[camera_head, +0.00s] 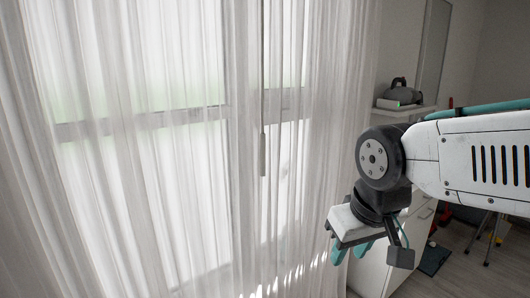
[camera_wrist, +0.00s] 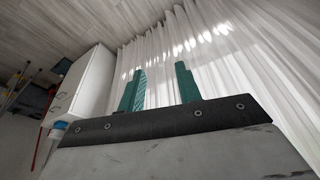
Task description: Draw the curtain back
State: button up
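A sheer white curtain (camera_head: 140,190) hangs in vertical folds across the window and fills the left and middle of the head view. Its right-hand folds (camera_head: 325,150) reach the wall edge beside the cabinet. A thin wand (camera_head: 262,155) hangs near the middle. My gripper (camera_head: 350,253) is in front of the curtain's lower right part, pointing down. In the wrist view, its two teal fingers (camera_wrist: 159,90) are apart with nothing visibly held between them. Curtain folds (camera_wrist: 225,60) show beyond the fingers and to their right; I cannot tell if they touch.
A white cabinet (camera_head: 372,268) with drawers stands right of the curtain, partly hidden by my arm; it also shows in the wrist view (camera_wrist: 80,88). A shelf (camera_head: 405,111) carries a grey object (camera_head: 402,92). Stool-like legs (camera_head: 492,238) stand on the wood floor at right.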

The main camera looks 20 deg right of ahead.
jog(key=w+t, duration=0.7)
jog(key=w, duration=1.5)
jog(key=n+t+y, duration=0.1)
jog(key=t+y, duration=0.1)
jog(key=t, duration=0.5)
send_near(264, 156)
jog(key=w, duration=0.8)
jog(key=w+a, duration=0.1)
jog(key=w, duration=0.1)
jog(key=shift+w+f, duration=0.1)
jog(key=shift+w, duration=0.3)
grip_shut()
